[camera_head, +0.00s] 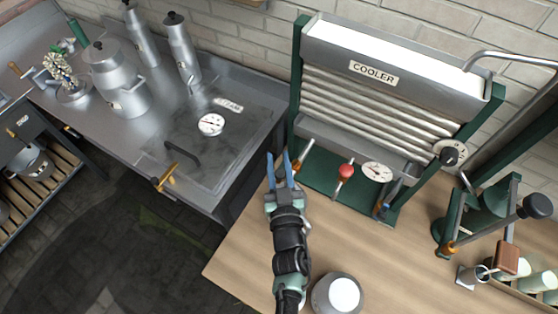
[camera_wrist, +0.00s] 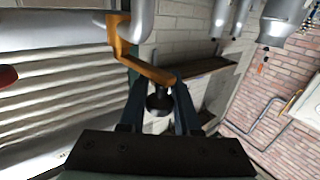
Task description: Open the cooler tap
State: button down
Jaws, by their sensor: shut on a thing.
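The cooler (camera_head: 395,45) is a green-framed unit with ribbed metal pipes and a COOLER plate, standing on the wooden bench. Its brass-orange tap lever (camera_wrist: 145,65) shows in the wrist view, running from a grey pipe down to a dark knob (camera_wrist: 160,101) between my fingers. My gripper (camera_head: 279,166) is at the cooler's lower left corner in the head view, with its blue fingers pointing up. The fingers (camera_wrist: 158,105) are shut on the lever's knob end. In the head view the grip itself is too small to make out.
A red knob (camera_head: 346,171) and a white gauge (camera_head: 377,172) are right of my gripper. A dial valve (camera_head: 451,153) is on the cooler's right side. A metal vat (camera_head: 215,155) stands left. A white-topped round container (camera_head: 338,295) is close beside my arm.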

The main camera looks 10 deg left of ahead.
jog(key=c, duration=0.6)
grip_release()
jog(key=b+v, duration=0.3)
jog(key=v, duration=1)
jog(key=shift+d, duration=0.1)
